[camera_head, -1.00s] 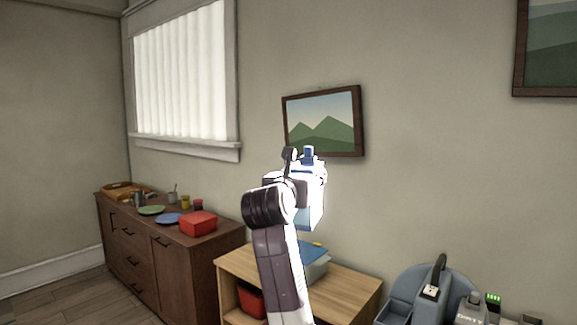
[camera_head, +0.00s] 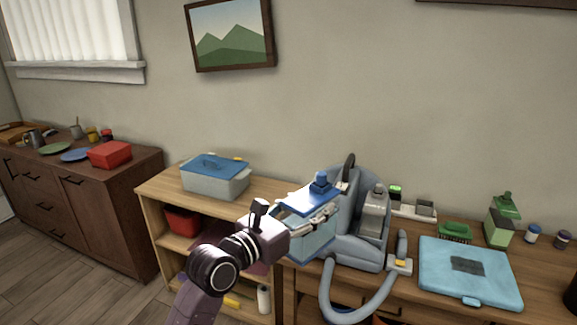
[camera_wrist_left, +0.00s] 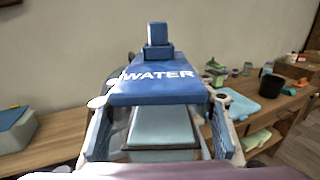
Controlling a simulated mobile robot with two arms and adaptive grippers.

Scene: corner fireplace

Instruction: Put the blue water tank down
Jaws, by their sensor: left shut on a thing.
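The blue water tank (camera_head: 312,240) has a blue lid with a blue cap, and its lid reads WATER in the left wrist view (camera_wrist_left: 158,82). My left gripper (camera_head: 305,222) is shut on it; the fingers lie along its two sides in the left wrist view. The tank looks upright, in front of the left side of the grey-blue cleaning machine (camera_head: 352,248). I cannot tell whether its underside, partly hidden by my arm, touches the table. My right gripper is not in view.
The wooden desk (camera_head: 402,293) carries a light-blue case (camera_head: 468,272), a grey hose (camera_head: 362,312), a green brush (camera_head: 454,232) and small bottles. A lidded grey bin (camera_head: 214,180) stands on the shelf unit (camera_head: 160,186) to the left. A red box (camera_head: 109,155) sits on the dark cabinet.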

